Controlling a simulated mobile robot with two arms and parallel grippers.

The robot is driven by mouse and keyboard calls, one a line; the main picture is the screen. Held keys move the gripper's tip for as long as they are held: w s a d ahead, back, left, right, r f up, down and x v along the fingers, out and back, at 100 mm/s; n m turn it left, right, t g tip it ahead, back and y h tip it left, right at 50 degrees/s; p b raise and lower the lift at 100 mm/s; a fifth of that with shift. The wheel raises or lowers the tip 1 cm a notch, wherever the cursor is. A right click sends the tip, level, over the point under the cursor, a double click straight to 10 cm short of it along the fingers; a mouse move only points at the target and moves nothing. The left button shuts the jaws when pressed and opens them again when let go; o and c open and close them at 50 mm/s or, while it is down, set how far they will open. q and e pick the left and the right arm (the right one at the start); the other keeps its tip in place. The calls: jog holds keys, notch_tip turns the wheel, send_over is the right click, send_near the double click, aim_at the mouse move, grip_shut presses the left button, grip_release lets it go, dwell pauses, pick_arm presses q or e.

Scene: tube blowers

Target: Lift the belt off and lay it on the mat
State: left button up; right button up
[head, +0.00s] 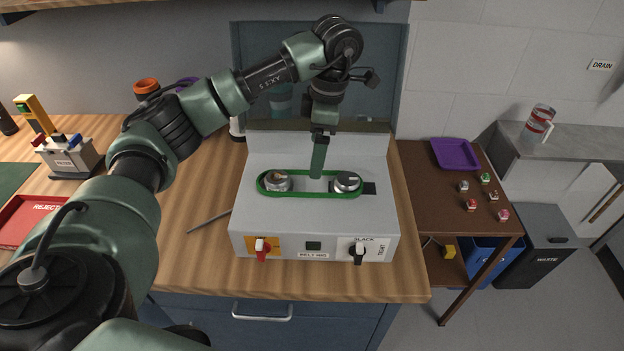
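The green belt (310,195) is a long loop around two grey pulleys, a left pulley (278,181) and a right pulley (347,181), on top of the grey belt machine (255,222). My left gripper (317,177) points down between the pulleys, its fingertips at the belt's back run. The fingers overlap in this view, so their opening and any hold on the belt cannot be told. A dark green flat patch, possibly the mat (12,178), shows at the far left edge. My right gripper is not in view.
The machine's front has a red switch (262,249) and a black SLACK/TIGHT knob (357,252). A red REJECT tray (32,222), a grey tester (68,158) and a thin rod (208,221) lie left. A purple tray (455,153) is on the right side table.

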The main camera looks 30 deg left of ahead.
aim_at(309, 187)
pick_arm(q)
jog(key=f+p, duration=0.1)
jog(key=f, duration=0.1)
jog(key=s+f+p, duration=0.1)
jog(key=f, duration=0.1)
jog(key=f+p, duration=0.1)
jog(key=f, duration=0.1)
jog(key=shift+s+a+f, duration=0.2)
jog(key=shift+s+a, duration=0.05)
jog(key=shift+a, duration=0.1)
jog(key=shift+f, duration=0.35)
jog(key=c, duration=1.5)
jog(key=shift+o, duration=0.2)
jog(key=shift+r, duration=0.1)
